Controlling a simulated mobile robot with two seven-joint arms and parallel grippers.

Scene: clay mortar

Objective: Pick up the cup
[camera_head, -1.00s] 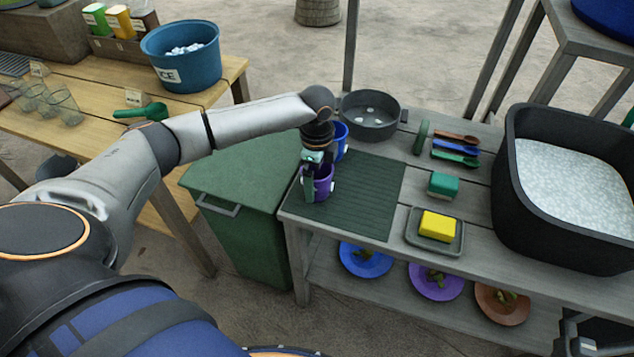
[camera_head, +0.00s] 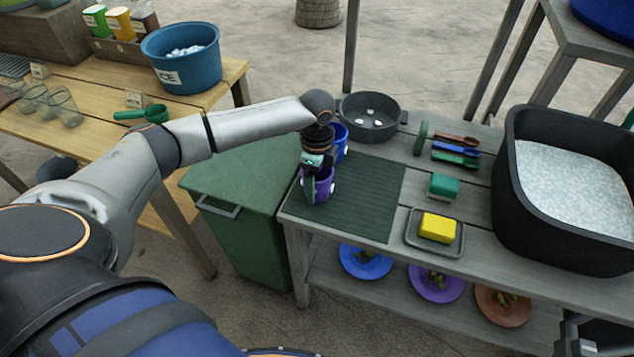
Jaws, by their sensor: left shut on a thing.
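A purple cup (camera_head: 325,188) stands at the left end of the dark green ribbed mat (camera_head: 368,205) on the grey table. My left gripper (camera_head: 313,180) reaches down to it and is shut on it, with one finger showing against its near left side. The other finger is hidden. I cannot tell whether the cup touches the mat. A blue cup (camera_head: 341,140) stands just behind the purple cup, partly hidden by my gripper.
A dark round pan (camera_head: 372,128) stands behind the mat. A yellow sponge (camera_head: 437,227) on a tray, a green block (camera_head: 443,186) and a large black tub (camera_head: 512,190) are to the right. A green bin (camera_head: 245,235) stands left of the table.

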